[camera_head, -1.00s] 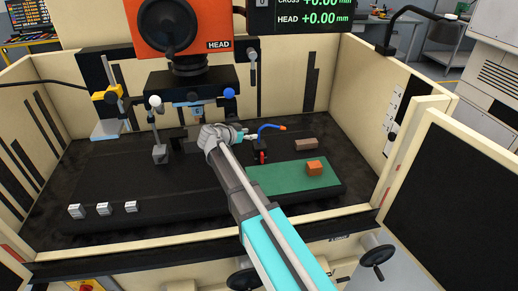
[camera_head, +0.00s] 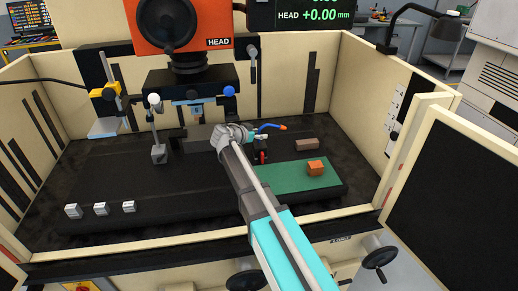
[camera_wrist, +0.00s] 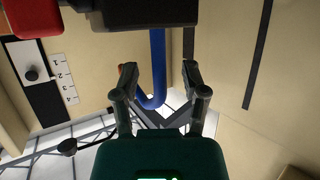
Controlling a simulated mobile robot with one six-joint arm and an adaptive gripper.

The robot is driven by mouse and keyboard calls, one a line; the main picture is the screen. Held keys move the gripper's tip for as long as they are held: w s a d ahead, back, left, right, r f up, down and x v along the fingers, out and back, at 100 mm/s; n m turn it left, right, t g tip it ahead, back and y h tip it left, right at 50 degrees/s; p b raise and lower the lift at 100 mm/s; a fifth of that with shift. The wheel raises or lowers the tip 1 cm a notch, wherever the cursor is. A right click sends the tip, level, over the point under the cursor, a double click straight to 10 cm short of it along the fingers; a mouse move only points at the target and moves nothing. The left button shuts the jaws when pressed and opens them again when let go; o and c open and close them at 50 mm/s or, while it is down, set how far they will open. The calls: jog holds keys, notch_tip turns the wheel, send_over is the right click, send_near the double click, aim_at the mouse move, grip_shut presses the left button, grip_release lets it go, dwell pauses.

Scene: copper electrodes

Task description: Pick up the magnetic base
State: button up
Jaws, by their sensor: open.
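The magnetic base appears to be the small black block (camera_head: 261,157) with a red knob, on the machine bed just right of my gripper. A blue hose (camera_head: 268,127) with an orange tip rises from it. In the wrist view, which looks upside down, a black block (camera_wrist: 145,12) is at the top edge, a red part at upper left, and the blue hose (camera_wrist: 158,55) runs down from it. My gripper (camera_wrist: 159,75) is open, its fingers showing either side of the hose. Whether the hose lies between or beyond them is unclear. In the head view the fingertips are hard to make out.
A green mat (camera_head: 295,177) with an orange block (camera_head: 315,168) lies right of the base, with a brown block (camera_head: 307,145) behind. A stand with a white ball (camera_head: 154,99) stands left. Several small silver blocks (camera_head: 100,209) sit front left. The grinding head (camera_head: 182,35) overhangs.

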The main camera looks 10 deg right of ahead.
jog(key=shift+c, duration=0.3)
grip_shut()
jog(key=shift+r+p, duration=0.25)
jog(key=shift+p, duration=0.05)
dwell(0.4)
